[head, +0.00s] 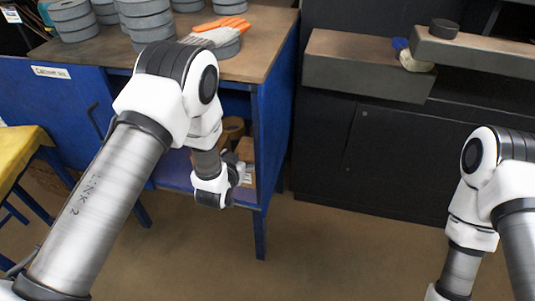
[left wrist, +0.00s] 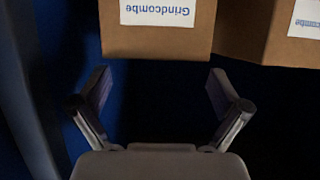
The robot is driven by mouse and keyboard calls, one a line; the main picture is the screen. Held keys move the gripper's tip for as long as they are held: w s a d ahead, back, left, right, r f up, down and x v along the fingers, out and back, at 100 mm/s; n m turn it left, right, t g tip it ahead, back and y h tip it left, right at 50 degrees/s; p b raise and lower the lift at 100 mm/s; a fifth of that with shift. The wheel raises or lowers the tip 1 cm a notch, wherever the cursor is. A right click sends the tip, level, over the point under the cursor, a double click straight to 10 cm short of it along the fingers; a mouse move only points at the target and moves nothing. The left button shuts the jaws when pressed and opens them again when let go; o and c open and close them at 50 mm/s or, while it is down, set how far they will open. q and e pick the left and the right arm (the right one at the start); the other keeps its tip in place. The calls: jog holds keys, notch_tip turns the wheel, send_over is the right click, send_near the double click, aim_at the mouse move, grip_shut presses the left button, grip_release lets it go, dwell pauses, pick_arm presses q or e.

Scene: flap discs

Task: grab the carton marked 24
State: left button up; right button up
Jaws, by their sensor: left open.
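Two brown cartons show in the left wrist view, one at top centre (left wrist: 158,42) and one at top right (left wrist: 262,38). Their white labels show upside-down "Grindcombe" lettering, partly cut off at right. No 24 is readable on either. In the head view a brown carton (head: 245,150) sits in the open shelf of the blue bench, partly hidden by my left arm. My left gripper (left wrist: 159,80) is open and empty, its fingers apart just short of the centre carton. In the head view it reaches into the shelf opening (head: 240,174). My right gripper is out of view.
The blue bench (head: 277,100) has a side panel and leg close right of my left gripper. A yellow-topped table (head: 20,150) stands at left. The floor (head: 340,240) at centre is clear.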

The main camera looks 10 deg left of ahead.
aim_at(250, 147)
pick_arm(q)
jog(key=shift+w+f, duration=0.15)
jog(key=shift+w, duration=0.15)
jog(key=b+x, duration=0.1)
jog(key=x, duration=0.3)
jog(key=b+x, duration=0.1)
jog(key=x, duration=0.2)
jog(key=shift+d+b, duration=0.25)
jog(key=shift+b, duration=0.1)
jog(key=shift+r, duration=0.2)
jog(key=c, duration=1.6)
jog(key=shift+o, duration=0.2)
jog(key=shift+r, duration=0.1)
